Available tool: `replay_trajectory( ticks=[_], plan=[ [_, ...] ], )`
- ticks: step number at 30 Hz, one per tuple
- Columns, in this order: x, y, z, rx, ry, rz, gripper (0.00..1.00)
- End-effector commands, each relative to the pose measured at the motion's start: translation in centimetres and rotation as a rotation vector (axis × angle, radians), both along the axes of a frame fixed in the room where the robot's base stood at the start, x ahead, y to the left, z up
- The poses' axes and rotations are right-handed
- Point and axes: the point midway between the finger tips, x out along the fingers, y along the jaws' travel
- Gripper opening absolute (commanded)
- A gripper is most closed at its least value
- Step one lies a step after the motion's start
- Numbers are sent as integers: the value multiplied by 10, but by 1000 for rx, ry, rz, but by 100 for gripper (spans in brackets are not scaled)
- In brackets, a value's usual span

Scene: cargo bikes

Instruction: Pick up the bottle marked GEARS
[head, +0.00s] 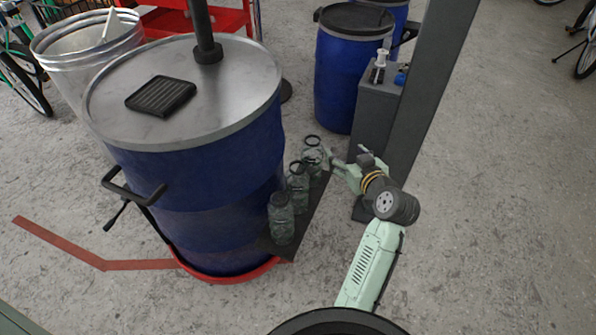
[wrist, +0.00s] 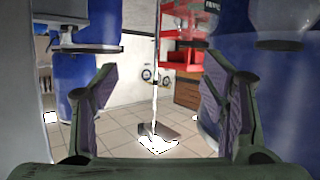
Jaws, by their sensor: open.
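Three grey-green bottles stand in a row on a narrow dark shelf (head: 312,208) beside a large blue drum. The near bottle (head: 281,222) has a dark cap, the middle bottle (head: 298,188) shows a dark ring at its top, and the far bottle (head: 313,160) has a dark ring above it. No marking is readable, so I cannot tell which says GEARS. My gripper (head: 340,166) is just right of the far bottle; I cannot tell whether they touch. In the wrist view my gripper (wrist: 158,70) is open, with nothing clearly held between its fingers.
The blue drum (head: 215,185) with a metal lid stands left of the shelf. A grey box (head: 376,108) and a grey post (head: 425,85) stand close behind my gripper. More blue drums (head: 345,75) are behind.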

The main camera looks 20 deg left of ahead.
Motion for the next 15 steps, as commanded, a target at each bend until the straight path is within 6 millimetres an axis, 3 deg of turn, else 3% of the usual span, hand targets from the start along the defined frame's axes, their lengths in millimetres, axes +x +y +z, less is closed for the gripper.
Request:
replay_trajectory(
  ticks=[1, 3, 6, 10, 15],
  plan=[
    [-17, 0, -26, 25, 28, 66, 67],
    [-42, 6, -51, 70, 18, 171, 67],
    [-75, 11, -71, 153, -35, 281, 67],
    [-103, 11, -79, 241, -122, 350, 67],
    [-116, 12, -78, 292, -185, 375, 67]
  ],
)
